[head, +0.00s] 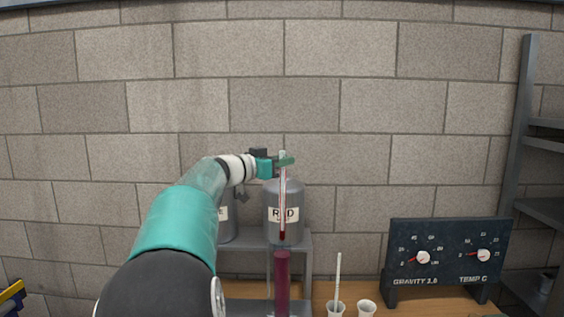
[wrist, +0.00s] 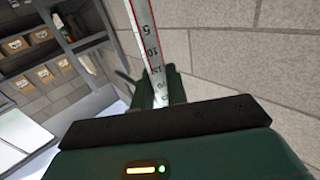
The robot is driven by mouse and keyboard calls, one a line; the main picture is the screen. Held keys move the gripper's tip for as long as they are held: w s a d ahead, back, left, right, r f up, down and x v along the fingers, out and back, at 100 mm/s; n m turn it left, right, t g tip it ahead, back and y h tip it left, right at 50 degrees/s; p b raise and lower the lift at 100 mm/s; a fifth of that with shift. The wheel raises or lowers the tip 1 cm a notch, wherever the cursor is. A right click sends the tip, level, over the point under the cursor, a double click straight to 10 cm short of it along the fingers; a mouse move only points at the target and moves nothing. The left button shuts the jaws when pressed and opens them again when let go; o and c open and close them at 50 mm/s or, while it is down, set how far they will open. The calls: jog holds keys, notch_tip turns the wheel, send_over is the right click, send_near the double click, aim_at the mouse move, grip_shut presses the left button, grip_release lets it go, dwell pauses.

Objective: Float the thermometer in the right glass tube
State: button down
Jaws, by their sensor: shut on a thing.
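My gripper (head: 281,162) is shut on the thermometer (head: 283,205), near its top end. The thermometer hangs upright, pale with a red line and a dark red lower end. In the wrist view, the thermometer (wrist: 146,40), with its scale numbers, stands between the fingers of my gripper (wrist: 160,88). A glass tube (head: 282,285) of dark red liquid is straight below it in the head view. A small gap shows between the thermometer's lower end and the tube's top; their difference in depth I cannot tell. No second tube is visible; my arm hides the area to the left.
Grey tanks stand on a metal stand (head: 308,262) behind; one tank (head: 284,196) has a partly covered label. Right of the tube, a cup (head: 336,309) holds a pale stick, beside another cup (head: 366,308). A dial panel (head: 447,258) stands at the right of the wooden bench.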

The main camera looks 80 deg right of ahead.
aim_at(280, 225)
jog(key=shift+f, duration=0.1)
jog(key=shift+f, duration=1.15)
dwell(0.4)
jog(key=shift+f, duration=1.45)
jog(key=shift+f, duration=6.35)
